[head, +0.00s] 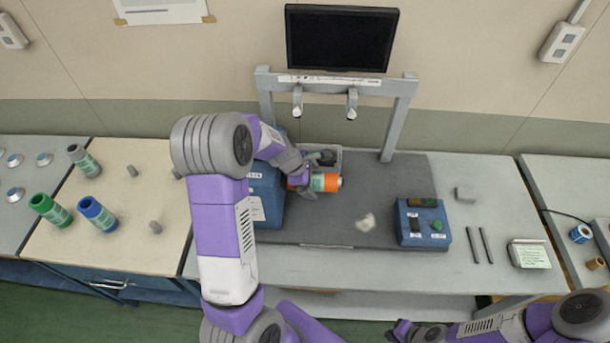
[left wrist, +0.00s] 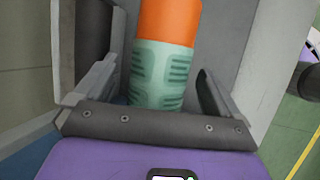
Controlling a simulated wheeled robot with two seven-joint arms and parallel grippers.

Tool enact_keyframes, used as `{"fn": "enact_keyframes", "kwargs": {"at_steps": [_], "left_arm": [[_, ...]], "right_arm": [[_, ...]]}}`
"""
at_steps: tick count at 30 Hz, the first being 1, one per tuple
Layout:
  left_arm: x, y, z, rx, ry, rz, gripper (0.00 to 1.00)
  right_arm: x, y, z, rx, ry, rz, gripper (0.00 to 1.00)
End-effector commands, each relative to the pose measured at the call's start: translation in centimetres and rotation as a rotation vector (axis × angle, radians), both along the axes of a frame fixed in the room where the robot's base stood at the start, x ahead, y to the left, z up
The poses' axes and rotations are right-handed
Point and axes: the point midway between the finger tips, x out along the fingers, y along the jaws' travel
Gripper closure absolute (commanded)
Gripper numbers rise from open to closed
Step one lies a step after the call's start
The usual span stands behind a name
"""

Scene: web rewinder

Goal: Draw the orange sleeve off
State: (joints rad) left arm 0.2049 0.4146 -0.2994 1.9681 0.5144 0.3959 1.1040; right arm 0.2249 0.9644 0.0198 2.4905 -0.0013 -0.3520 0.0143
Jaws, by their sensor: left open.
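The orange sleeve (head: 326,182) lies level in front of the blue machine housing (head: 268,205), its free end pointing right. In the left wrist view the orange sleeve (left wrist: 168,22) carries a pale green ribbed band (left wrist: 160,75). My left gripper (head: 306,183) is at the sleeve's housing side; in the left wrist view my left gripper (left wrist: 155,88) is open, one finger on each side of the band, with visible gaps. What supports the sleeve behind the gripper is hidden. My right gripper (head: 402,330) is low at the bottom edge, far from the sleeve; its jaws are unclear.
A grey bin (head: 327,155) stands behind the sleeve. A blue control box (head: 422,222) and a whitish scrap (head: 366,222) are to the right on the dark mat. A grey frame (head: 398,120) rises behind.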

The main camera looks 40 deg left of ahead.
Motion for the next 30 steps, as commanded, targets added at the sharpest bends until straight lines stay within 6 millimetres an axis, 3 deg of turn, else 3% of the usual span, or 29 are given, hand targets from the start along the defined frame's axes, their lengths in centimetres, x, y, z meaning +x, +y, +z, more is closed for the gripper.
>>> {"fn": "enact_keyframes", "kwargs": {"at_steps": [6, 16, 30], "left_arm": [[0.71, -0.31, -1.49, 0.001, -0.001, -0.001, 0.03], [0.78, -0.37, -1.57, 0.001, -0.001, -0.001, 0.04], [0.76, -0.39, -1.56, 0.000, -0.002, -0.001, 0.76]], "right_arm": [[-0.01, 0.01, -0.42, 0.000, 0.000, 0.000, 1.00], [-0.01, 0.00, -0.41, 0.000, 0.000, 0.000, 1.00], [-0.01, 0.00, -0.41, 0.000, 0.000, 0.000, 1.00]]}}
